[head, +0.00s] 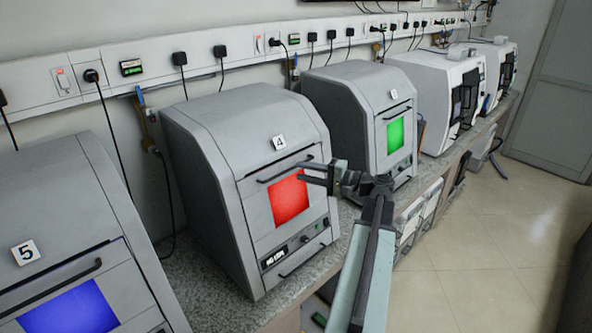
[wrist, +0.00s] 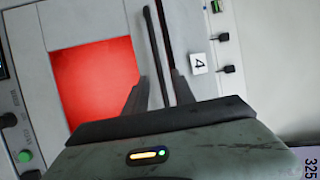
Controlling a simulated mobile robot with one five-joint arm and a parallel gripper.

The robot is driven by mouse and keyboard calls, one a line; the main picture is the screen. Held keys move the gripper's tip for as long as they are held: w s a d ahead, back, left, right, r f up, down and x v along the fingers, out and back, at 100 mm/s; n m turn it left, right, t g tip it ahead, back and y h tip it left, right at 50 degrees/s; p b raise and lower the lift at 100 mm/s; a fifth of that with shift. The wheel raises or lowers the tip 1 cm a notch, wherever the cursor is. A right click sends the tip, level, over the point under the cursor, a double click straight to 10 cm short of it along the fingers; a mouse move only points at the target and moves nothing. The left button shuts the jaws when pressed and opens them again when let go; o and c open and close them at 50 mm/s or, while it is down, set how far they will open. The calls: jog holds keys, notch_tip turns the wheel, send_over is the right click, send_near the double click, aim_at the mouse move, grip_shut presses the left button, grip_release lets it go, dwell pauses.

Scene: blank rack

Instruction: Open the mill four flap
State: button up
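The mill marked four (head: 215,130) is a grey cabinet on the counter. Its front flap has a red window (head: 289,200) and a dark bar handle (head: 272,178) along the top; the flap looks closed. My gripper (head: 302,173) is at the right part of this handle, its fingers apart. In the wrist view the red window (wrist: 97,80) is at left and the number label (wrist: 198,63) at right. The handle (wrist: 154,50) runs down between the two open fingers of my gripper (wrist: 158,82). I cannot tell whether either finger touches it.
Mill five (head: 60,215), with a blue window, stands at the near left. A similar mill with a green window (head: 395,135) stands beyond mill four. White machines (head: 430,80) are farther along. Open tiled floor (head: 480,245) lies at right.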

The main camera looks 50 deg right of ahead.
jog(key=x, duration=0.3)
jog(key=shift+w, duration=0.15)
grip_shut()
dwell(1.3)
